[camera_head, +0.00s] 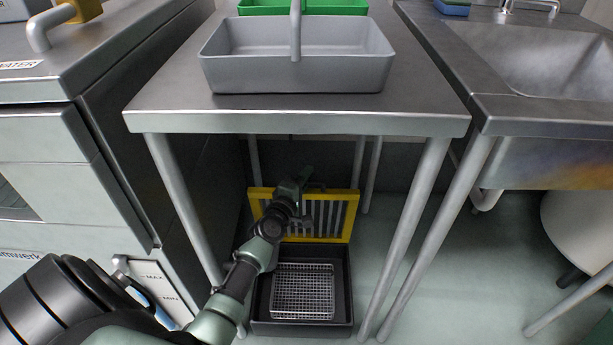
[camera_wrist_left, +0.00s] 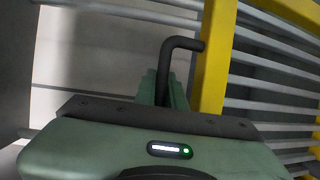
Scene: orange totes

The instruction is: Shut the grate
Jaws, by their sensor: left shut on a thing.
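The grate (camera_head: 348,218) has a yellow frame with grey bars. It stands raised, nearly upright, at the back edge of a black floor box (camera_head: 300,328) under the steel table. The box's top is uncovered and a wire basket (camera_head: 303,292) shows inside. My left gripper (camera_head: 296,188) reaches under the table to the grate's upper part. In the left wrist view the yellow frame (camera_wrist_left: 214,60) and bars are close. My left gripper (camera_wrist_left: 165,88) is shut on the black bent handle (camera_wrist_left: 172,58) fixed to the frame. My right gripper is out of view.
The steel table (camera_head: 300,122) stands over the box, with legs (camera_head: 413,225) on both sides of my arm's space. A grey tub (camera_head: 297,75) and a green one (camera_head: 335,7) stand on top. A cabinet (camera_head: 60,165) is at left, a sink (camera_head: 545,65) at right.

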